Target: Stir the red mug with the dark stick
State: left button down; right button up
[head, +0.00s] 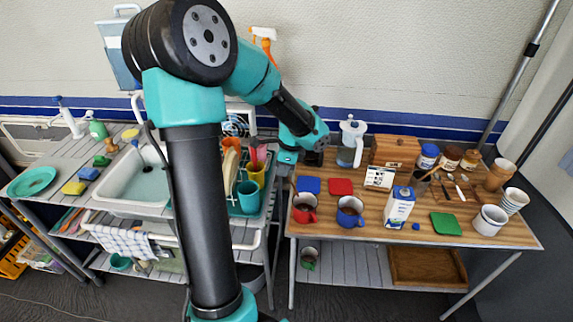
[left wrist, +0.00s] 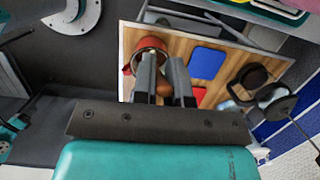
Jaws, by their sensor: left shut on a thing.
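The red mug (head: 304,208) stands upright near the left front of the wooden table, with dark contents. It also shows in the left wrist view (left wrist: 151,42), partly hidden behind the fingers. My left gripper (head: 284,182) is at the table's left edge, above and just left of the mug in the head view. In the left wrist view its fingers (left wrist: 166,84) are close together. A brown piece (left wrist: 179,72) between them looks like the dark stick, seen nearly end-on. The stick's lower end is hidden, so I cannot tell whether it is inside the mug. My right gripper is not in view.
A blue mug (head: 350,211) stands right of the red one, and a milk carton (head: 399,207) beyond it. Blue (head: 309,185) and red (head: 340,187) squares lie behind the mugs. A glass jug (head: 350,150) stands at the back. The sink (head: 140,176) is left.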

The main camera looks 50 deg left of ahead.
pick_arm(q)
notch_tip(320, 180, down, 9)
jog(key=w+d, duration=0.2)
dwell(1.1)
jog(key=shift+w+d, duration=0.1)
dwell(0.4)
